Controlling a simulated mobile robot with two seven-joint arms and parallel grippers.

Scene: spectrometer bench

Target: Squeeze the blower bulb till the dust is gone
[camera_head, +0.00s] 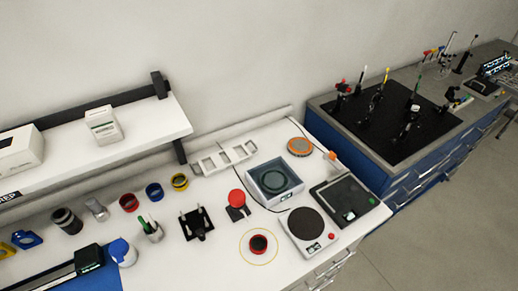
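Neither of my grippers is in the head view. A round red thing (237,197) with a small dark base sits near the middle of the white bench (220,260); it looks like the blower bulb, but I cannot be sure. A short red-rimmed dark piece (258,244) stands in front of it, inside a thin yellow ring on the bench. An open grey box (254,186) with a dark round disc (277,182) inside is to the right of the red bulb-like thing. Dust is too small to make out at this size.
A round dark-topped device (307,226) and a flat black device (344,200) stand at the bench's right. A black bracket (197,223) and several coloured rings are left. A white shelf (150,130) overhangs the back left. A blue cabinet (385,190) stands beyond.

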